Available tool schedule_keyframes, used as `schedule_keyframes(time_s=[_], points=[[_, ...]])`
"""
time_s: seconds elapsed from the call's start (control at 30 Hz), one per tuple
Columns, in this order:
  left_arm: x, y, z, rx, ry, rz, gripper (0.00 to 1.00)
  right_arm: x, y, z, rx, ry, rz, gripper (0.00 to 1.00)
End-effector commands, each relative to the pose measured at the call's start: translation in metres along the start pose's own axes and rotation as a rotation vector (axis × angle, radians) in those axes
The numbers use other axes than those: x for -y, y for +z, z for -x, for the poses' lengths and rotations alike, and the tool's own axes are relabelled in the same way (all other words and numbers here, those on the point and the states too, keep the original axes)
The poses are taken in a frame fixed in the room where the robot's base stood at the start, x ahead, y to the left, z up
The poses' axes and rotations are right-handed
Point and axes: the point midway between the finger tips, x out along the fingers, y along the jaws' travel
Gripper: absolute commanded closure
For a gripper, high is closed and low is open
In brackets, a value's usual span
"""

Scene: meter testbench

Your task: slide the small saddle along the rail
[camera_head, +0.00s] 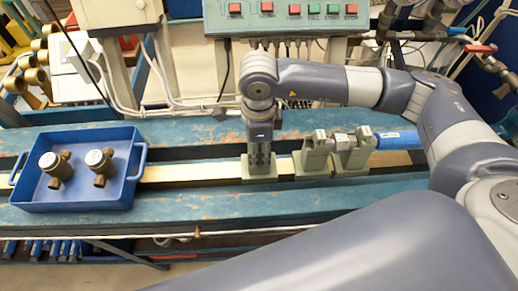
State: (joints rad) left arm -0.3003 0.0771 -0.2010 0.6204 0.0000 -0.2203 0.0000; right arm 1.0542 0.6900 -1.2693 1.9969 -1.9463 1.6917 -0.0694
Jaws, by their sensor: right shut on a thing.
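The small saddle (258,175) is a grey-green block sitting on the pale rail (205,172) of the blue bench. My right gripper (259,158) points straight down over it and is shut on its upper part. The fingers hide much of the saddle's top. The rail runs left to right along the bench. My left gripper is not in view.
Grey-green clamp stands (311,157) and (352,155) stand on the rail just right of the saddle, with a blue cylinder (397,140) beyond. A blue tray (75,199) with two brass meters covers the rail at left. The rail between tray and saddle is clear.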

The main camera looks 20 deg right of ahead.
Motion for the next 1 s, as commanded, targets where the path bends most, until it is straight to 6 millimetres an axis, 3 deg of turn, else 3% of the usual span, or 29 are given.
schedule_keyframes(time_s=[0.03, 0.07, 0.13, 0.57, 0.67, 1.0], points=[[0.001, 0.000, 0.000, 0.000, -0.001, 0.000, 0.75, 0.000, 0.000, 0.000, 0.001, -0.001, 0.000, 1.00], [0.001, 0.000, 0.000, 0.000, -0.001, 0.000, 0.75, 0.000, 0.000, 0.000, 0.001, -0.001, 0.000, 0.55], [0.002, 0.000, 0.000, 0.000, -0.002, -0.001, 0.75, 0.000, 0.001, 0.000, 0.001, -0.001, 0.000, 0.39], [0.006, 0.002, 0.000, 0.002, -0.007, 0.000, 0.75, 0.000, 0.001, 0.005, 0.003, -0.001, 0.000, 0.38], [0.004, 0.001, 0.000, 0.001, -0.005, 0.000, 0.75, 0.001, 0.001, 0.019, 0.004, -0.004, -0.001, 0.38], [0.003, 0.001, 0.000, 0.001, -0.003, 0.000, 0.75, 0.001, 0.001, 0.089, 0.004, -0.005, 0.001, 0.38]])
